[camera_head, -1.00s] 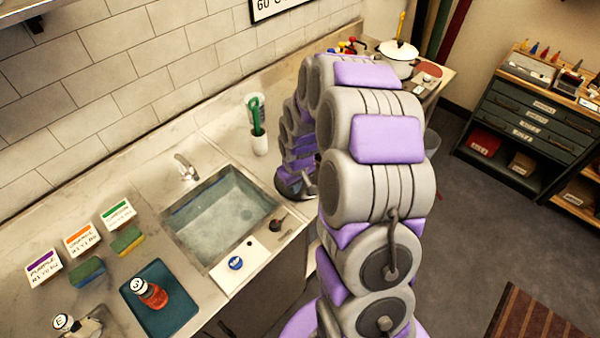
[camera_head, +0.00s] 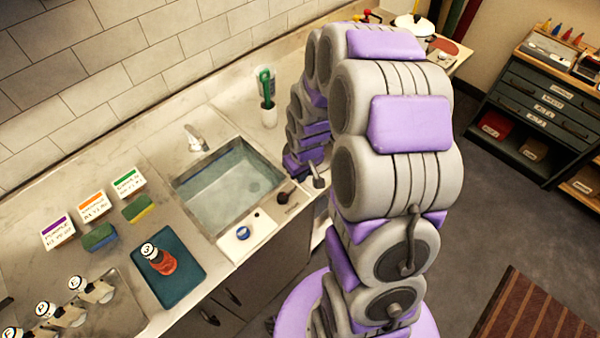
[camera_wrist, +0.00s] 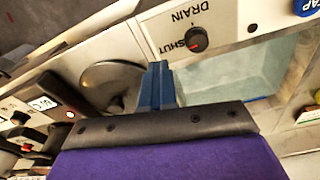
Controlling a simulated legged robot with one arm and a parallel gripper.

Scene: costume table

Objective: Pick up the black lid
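I cannot make out a clearly black lid in either view. In the wrist view a round grey disc (camera_wrist: 112,84) with a raised middle lies left of my fingers; I cannot tell whether it is a lid. My gripper (camera_wrist: 156,84) shows two blue fingers close together with nothing visible between them. In the head view the purple and grey arm reaches over the counter right of the sink, and the gripper end is mostly hidden by it.
The sink (camera_head: 225,190) has a black drain knob (camera_wrist: 196,39) on its front ledge. A teal tray (camera_head: 187,283) holds a red bottle (camera_head: 160,260). Sponges and labelled cards stand left. A white pot (camera_head: 414,27) is at the far end, drawers (camera_head: 545,105) at right.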

